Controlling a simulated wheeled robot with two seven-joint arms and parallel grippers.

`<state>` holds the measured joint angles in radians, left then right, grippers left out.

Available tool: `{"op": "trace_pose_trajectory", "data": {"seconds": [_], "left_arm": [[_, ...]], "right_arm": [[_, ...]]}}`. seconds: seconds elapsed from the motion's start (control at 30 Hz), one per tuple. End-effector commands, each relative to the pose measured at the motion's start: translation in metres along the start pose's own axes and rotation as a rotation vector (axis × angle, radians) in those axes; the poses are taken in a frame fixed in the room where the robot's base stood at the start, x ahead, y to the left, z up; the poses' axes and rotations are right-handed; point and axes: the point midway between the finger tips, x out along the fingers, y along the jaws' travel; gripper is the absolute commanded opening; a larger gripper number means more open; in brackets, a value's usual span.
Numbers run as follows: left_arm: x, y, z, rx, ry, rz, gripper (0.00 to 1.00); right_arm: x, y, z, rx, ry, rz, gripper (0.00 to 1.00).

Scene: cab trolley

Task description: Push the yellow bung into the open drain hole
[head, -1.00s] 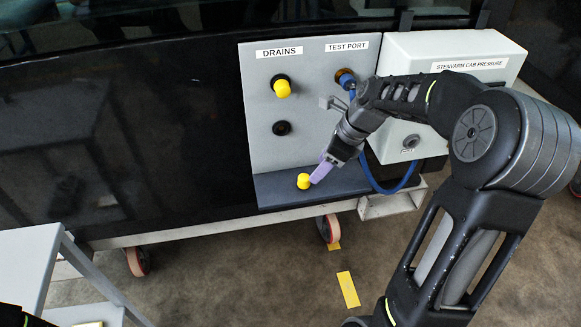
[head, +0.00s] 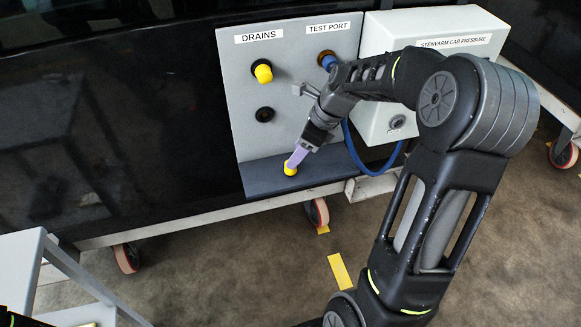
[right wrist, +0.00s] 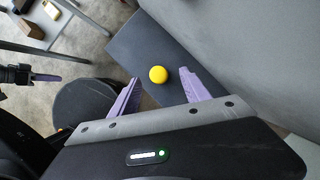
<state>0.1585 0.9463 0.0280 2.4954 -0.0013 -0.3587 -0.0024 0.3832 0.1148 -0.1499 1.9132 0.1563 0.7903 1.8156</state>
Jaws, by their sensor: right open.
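The loose yellow bung (head: 290,169) stands on the dark shelf (head: 330,172) below the panel. It also shows in the right wrist view (right wrist: 158,74), between the spread fingers. My right gripper (head: 294,161) is open, its purple fingers reaching down to the bung and partly covering it in the head view. I cannot tell whether they touch it. The open drain hole (head: 265,114) is a dark ring on the grey panel. Above it another yellow bung (head: 263,73) sits in the upper drain. What looks like my left gripper (right wrist: 45,78) shows at the left of the right wrist view, its opening unclear.
A blue hose (head: 352,150) runs from the test port and hangs right of my right gripper. A pale cab pressure box (head: 386,118) stands to the right, behind my arm. A grey stepped stand (head: 22,262) is at lower left. The panel front left of my gripper is clear.

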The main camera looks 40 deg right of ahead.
Motion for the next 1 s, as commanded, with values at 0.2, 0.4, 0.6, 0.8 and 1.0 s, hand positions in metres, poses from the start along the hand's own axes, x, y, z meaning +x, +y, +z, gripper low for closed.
{"op": "trace_pose_trajectory", "data": {"seconds": [0.2, 0.4, 0.6, 0.8, 1.0], "left_arm": [[0.001, 0.000, 0.000, 0.000, 0.000, 0.000, 0.00], [0.005, -0.002, 0.000, 0.000, 0.000, 0.000, 0.00], [0.006, -0.003, 0.000, 0.000, 0.000, 0.000, 0.00], [0.006, -0.002, 0.000, 0.000, 0.000, 0.000, 0.00], [0.006, -0.002, 0.000, 0.000, 0.000, 0.000, 0.00]], "right_arm": [[0.006, 0.001, -0.001, 0.000, 0.000, 0.001, 0.55], [0.033, 0.005, -0.003, 0.001, 0.001, 0.004, 0.55], [0.051, 0.005, -0.003, 0.001, 0.000, 0.001, 0.55], [0.052, 0.004, -0.003, 0.001, 0.000, 0.000, 0.55], [0.052, 0.004, -0.003, 0.001, 0.000, 0.000, 0.55]]}}
